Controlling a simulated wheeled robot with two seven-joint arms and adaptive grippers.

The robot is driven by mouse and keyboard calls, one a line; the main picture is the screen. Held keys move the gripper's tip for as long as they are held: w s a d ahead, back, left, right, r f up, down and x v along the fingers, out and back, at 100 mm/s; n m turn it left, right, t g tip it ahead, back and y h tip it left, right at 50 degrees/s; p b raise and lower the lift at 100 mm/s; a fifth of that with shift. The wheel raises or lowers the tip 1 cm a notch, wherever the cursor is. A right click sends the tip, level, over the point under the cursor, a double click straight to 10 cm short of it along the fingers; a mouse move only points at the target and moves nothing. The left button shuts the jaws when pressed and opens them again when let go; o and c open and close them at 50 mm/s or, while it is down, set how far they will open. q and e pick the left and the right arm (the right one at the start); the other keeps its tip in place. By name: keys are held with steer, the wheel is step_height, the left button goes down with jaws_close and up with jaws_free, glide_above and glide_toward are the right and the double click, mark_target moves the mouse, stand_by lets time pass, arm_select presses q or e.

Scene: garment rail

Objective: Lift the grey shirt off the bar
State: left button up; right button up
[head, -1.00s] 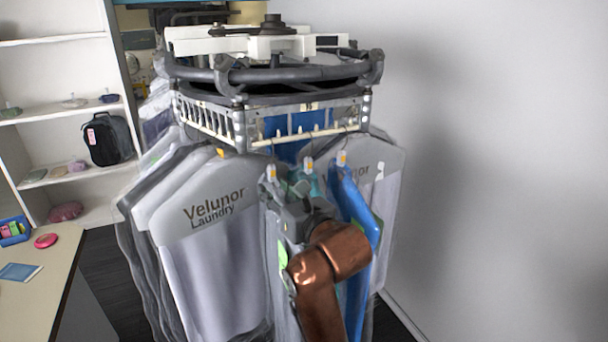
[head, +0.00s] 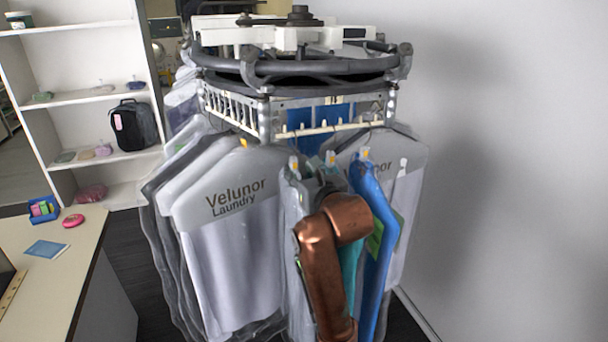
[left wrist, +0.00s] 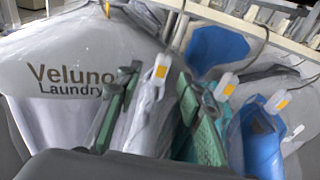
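The grey shirt (head: 292,205) hangs in clear plastic from the front bar of the rail (head: 335,127). It is left of a teal garment (head: 350,265) and a blue one (head: 375,220). My left gripper (head: 318,188) is at its upper part, below the hanger tags, and hides some of it. In the left wrist view, the two green-padded fingers (left wrist: 158,100) are apart. The grey shirt's shoulder (left wrist: 148,118), with a yellow-tagged hanger neck, shows between them. I cannot tell whether either finger touches it. My right gripper is out of view.
White bagged shirts marked "Velunor Laundry" (head: 235,190) hang close on the left. The teal and blue garments crowd the right. A desk (head: 60,290) and shelves (head: 85,97) stand at the left. A bare wall (head: 510,160) is on the right.

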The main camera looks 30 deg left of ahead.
mark_target(295, 165)
arm_select(q)
steer(key=x, duration=0.3)
steer(key=shift+w+a+f, duration=0.15)
steer(key=shift+w+f, duration=0.05)
steer(key=shift+w, duration=0.2)
steer(key=shift+w+a, duration=0.1)
steer(key=shift+a, duration=0.2)
steer(key=shift+w+a, duration=0.2)
steer(key=shift+a, duration=0.05)
steer(key=shift+w+a+f, duration=0.2)
steer(key=shift+w+a, duration=0.25)
steer(key=shift+w, duration=0.05)
steer(key=shift+w+a, duration=0.1)
steer(key=shift+a, duration=0.1)
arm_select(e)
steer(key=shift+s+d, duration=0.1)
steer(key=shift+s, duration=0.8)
arm_select(q)
steer(key=shift+c, duration=0.2)
steer(key=c, duration=0.5)
jaws_close()
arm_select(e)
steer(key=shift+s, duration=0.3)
